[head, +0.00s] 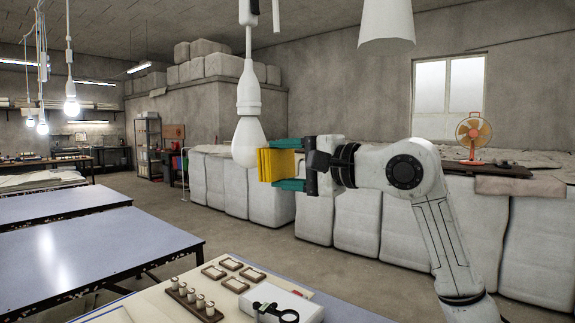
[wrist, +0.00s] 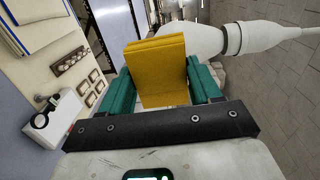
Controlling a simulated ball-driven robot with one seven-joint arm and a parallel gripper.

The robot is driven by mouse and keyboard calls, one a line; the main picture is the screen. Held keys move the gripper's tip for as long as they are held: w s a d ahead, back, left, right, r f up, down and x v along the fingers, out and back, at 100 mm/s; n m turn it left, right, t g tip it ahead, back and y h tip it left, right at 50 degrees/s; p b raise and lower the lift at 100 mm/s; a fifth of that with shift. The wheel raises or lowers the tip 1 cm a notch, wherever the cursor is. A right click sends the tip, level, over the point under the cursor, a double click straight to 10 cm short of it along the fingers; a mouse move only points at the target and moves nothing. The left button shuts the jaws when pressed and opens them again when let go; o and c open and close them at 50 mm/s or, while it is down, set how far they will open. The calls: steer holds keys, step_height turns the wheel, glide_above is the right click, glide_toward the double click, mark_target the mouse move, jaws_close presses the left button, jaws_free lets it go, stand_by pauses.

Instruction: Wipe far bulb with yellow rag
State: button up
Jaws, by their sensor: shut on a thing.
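My gripper (head: 286,165), with green fingers, is shut on the folded yellow rag (head: 274,165). The rag also shows between the fingers in the wrist view (wrist: 158,72). A large unlit white bulb (head: 247,143) hangs from a white socket and cord just left of the rag in the head view. In the wrist view the bulb (wrist: 195,40) lies beyond the rag, which hides part of it. Rag and bulb are very close; I cannot tell whether they touch.
A white lampshade-like cone (head: 387,28) hangs above my arm. Below, a work table (head: 135,302) holds small framed pieces (head: 230,264), a rack of pegs (head: 194,301) and a white device (head: 281,303). Blue-topped tables (head: 95,243) stand left. Wrapped bales (head: 355,215) line the back, with an orange fan (head: 473,133).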

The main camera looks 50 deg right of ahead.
steer(key=shift+w+a, duration=0.1)
steer(key=shift+w, duration=0.5)
steer(key=shift+r, duration=0.15)
steer(key=shift+s+r+p, duration=0.1)
steer(key=shift+r+p, duration=0.85)
steer(key=shift+r, duration=0.95)
steer(key=shift+f, duration=0.1)
steer(key=shift+f+b, duration=0.15)
steer(key=shift+b, duration=0.25)
step_height(320, 180, down, 4)
steer(key=b, duration=0.3)
steer(key=shift+b, duration=0.35)
steer(key=shift+r, duration=0.2)
steer(key=shift+s+d+b, duration=0.15)
steer(key=shift+s+b, duration=0.4)
steer(key=shift+s, duration=0.9)
steer(key=shift+s+d+b, duration=0.15)
steer(key=shift+s+b, duration=0.4)
steer(key=shift+s, duration=0.9)
